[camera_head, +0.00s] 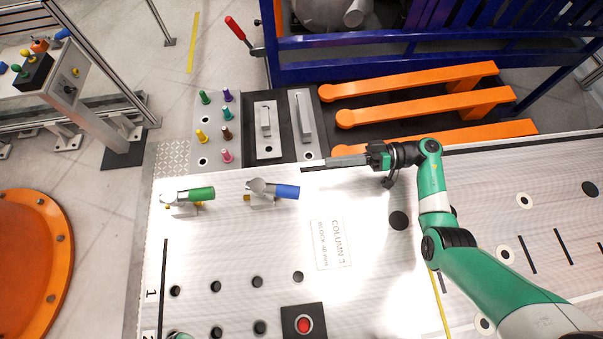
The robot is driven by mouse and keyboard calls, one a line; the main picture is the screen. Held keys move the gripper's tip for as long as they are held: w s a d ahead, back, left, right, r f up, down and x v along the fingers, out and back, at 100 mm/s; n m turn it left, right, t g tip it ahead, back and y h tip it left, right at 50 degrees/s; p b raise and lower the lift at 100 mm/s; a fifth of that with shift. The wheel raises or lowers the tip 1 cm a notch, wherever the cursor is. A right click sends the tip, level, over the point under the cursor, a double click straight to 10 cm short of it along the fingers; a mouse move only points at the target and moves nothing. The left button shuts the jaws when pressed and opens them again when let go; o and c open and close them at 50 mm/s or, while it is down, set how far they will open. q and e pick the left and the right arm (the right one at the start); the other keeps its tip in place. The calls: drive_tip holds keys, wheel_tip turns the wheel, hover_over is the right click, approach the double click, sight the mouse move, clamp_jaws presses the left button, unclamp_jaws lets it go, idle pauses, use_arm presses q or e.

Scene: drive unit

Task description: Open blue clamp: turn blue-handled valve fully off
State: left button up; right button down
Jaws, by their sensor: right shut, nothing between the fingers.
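The blue-handled clamp valve (262,190) sits on the white perforated table panel, left of the middle. Its blue handle (287,192) points right, nearly level in the picture. My right gripper (306,168) is shut and empty. Its long fingers point left, and their tips show just above and slightly right of the end of the blue handle, apart from it in the picture. The height between them is hard to judge.
A green-handled valve (200,194) stands to the left of the blue one. Behind are a grey plate with several coloured pegs (227,133), two metal latch blocks (267,118) and orange bars (430,78). A red button box (304,324) is at the front.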

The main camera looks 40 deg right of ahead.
sight(273, 190)
drive_tip(key=w+a+m, duration=0.1)
drive_tip(key=a+m, duration=0.1)
drive_tip(key=w+a+m, duration=0.2)
drive_tip(key=a, duration=0.1)
drive_tip(key=w+a+m+b, duration=0.1)
drive_tip(key=w+a+m, duration=0.1)
drive_tip(key=shift+w+a+g, duration=0.15)
drive_tip(key=shift+a+g, duration=0.15)
drive_tip(key=shift+s+a+f+p, duration=0.2)
drive_tip(key=shift+s+a, duration=0.45)
drive_tip(key=shift+s, duration=0.05)
drive_tip(key=shift+s+a+f+p, duration=0.15)
drive_tip(key=shift+s+a+f, duration=0.05)
drive_tip(key=shift+s+a, duration=0.5)
drive_tip(key=shift+d, duration=0.1)
